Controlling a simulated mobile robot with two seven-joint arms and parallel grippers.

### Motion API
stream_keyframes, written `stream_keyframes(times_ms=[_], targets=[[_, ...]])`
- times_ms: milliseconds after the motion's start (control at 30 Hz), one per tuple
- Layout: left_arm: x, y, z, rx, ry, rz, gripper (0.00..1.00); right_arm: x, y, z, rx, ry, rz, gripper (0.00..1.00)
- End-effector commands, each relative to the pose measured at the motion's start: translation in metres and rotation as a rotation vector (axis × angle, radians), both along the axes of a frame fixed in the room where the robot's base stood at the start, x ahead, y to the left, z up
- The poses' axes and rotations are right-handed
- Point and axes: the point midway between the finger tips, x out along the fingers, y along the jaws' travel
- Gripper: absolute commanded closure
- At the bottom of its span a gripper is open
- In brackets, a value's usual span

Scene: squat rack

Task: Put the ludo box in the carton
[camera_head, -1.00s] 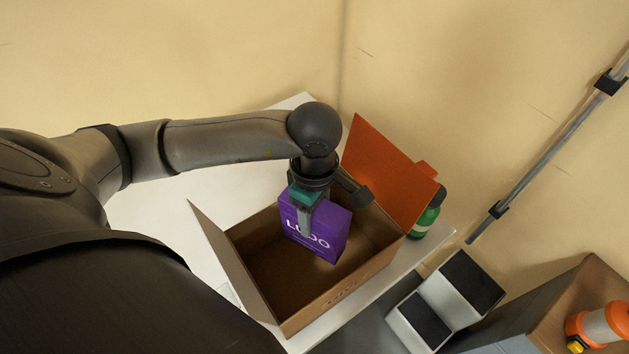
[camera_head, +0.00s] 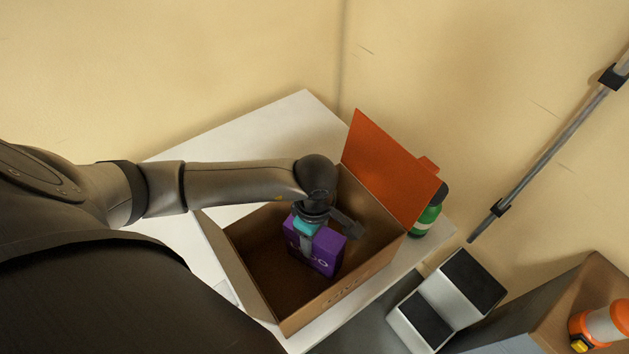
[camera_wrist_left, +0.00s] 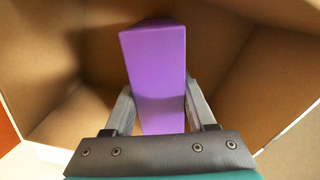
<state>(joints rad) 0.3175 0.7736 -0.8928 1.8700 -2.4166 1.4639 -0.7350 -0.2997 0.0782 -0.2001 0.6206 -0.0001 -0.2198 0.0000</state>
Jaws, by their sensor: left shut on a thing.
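The ludo box (camera_head: 326,252) is purple with white lettering. In the head view it is upright inside the open brown carton (camera_head: 345,290), towards its right half. My left gripper (camera_head: 308,244) reaches down into the carton and is shut on the ludo box. In the left wrist view the ludo box (camera_wrist_left: 157,80) stands between the two fingers (camera_wrist_left: 158,108), with the carton's inner walls (camera_wrist_left: 50,60) around it. I cannot tell whether its underside touches the carton floor. My right gripper is not in view.
The carton stands on a white table (camera_head: 250,130) with its flaps open. An orange panel (camera_head: 388,165) rises at the carton's back right edge. A green bottle (camera_head: 426,218) stands behind it. A white and black step-shaped object (camera_head: 447,300) and an orange lantern (camera_head: 600,325) are at lower right.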

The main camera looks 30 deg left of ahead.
Motion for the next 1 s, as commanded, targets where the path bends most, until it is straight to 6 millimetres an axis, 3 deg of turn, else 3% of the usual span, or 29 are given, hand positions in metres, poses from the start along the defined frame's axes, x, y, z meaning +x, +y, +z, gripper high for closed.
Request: stream_keyframes(times_ms=[100,133,400,767,1000], targets=[[0.001,0.0,-0.003,0.0,-0.002,0.0,1.0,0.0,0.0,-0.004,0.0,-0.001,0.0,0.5],[0.0,0.0,-0.004,0.0,0.0,0.0,0.43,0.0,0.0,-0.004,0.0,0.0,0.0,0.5],[0.0,0.0,-0.003,0.0,0.0,0.001,0.14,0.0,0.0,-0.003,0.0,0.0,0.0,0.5],[0.0,0.0,0.003,0.0,-0.001,0.001,0.14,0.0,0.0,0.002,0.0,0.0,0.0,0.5],[0.002,0.001,0.051,0.001,-0.006,0.0,0.14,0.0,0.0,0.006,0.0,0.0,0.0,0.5]])
